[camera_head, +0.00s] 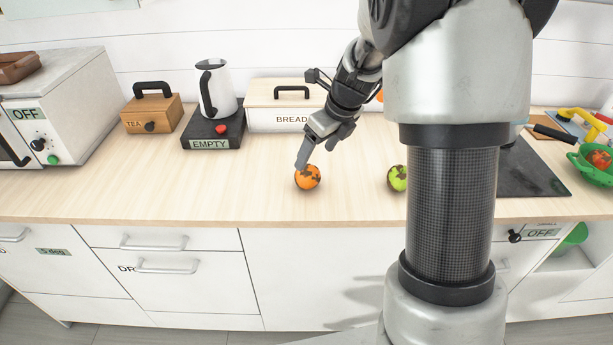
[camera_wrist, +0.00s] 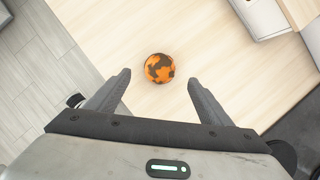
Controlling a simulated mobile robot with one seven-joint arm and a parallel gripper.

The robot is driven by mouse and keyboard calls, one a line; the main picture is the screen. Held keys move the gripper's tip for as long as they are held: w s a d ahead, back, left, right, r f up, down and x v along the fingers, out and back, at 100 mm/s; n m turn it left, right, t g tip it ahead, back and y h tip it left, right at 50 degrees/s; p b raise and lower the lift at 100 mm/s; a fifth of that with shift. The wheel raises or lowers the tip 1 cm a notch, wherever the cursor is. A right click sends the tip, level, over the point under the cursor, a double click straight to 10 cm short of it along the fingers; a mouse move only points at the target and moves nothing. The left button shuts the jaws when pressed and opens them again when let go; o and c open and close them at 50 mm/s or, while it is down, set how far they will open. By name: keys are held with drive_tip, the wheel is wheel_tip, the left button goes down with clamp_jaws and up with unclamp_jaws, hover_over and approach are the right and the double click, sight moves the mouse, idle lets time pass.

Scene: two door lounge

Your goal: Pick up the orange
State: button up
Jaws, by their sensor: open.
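The orange (camera_head: 308,177) is a small round fruit with dark brown patches, lying on the light wooden counter near its front edge. It also shows in the wrist view (camera_wrist: 159,68), ahead of and roughly between my two fingertips. My gripper (camera_head: 318,150) is just above and beside the orange in the head view, pointing down at it. In the wrist view my gripper (camera_wrist: 158,78) has its fingers spread wide with nothing between them. The fingers look apart from the orange, though one fingertip overlaps it in the head view.
A green patched fruit (camera_head: 397,178) lies to the right, partly behind my arm. A bread box (camera_head: 287,120), a kettle (camera_head: 216,88) on its base and a tea box (camera_head: 151,112) stand at the back. A green colander (camera_head: 584,168) is far right. The counter left of the orange is clear.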

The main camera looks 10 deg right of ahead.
sight(309, 169)
drive_tip(key=x, duration=0.4)
drive_tip(key=shift+w+f, duration=0.1)
drive_tip(key=shift+f, duration=0.2)
drive_tip(key=b+x, duration=0.1)
drive_tip(key=x, duration=0.4)
drive_tip(key=shift+d+f, duration=0.1)
drive_tip(key=shift+f, duration=0.15)
drive_tip(key=shift+r, duration=0.1)
drive_tip(key=c, duration=1.2)
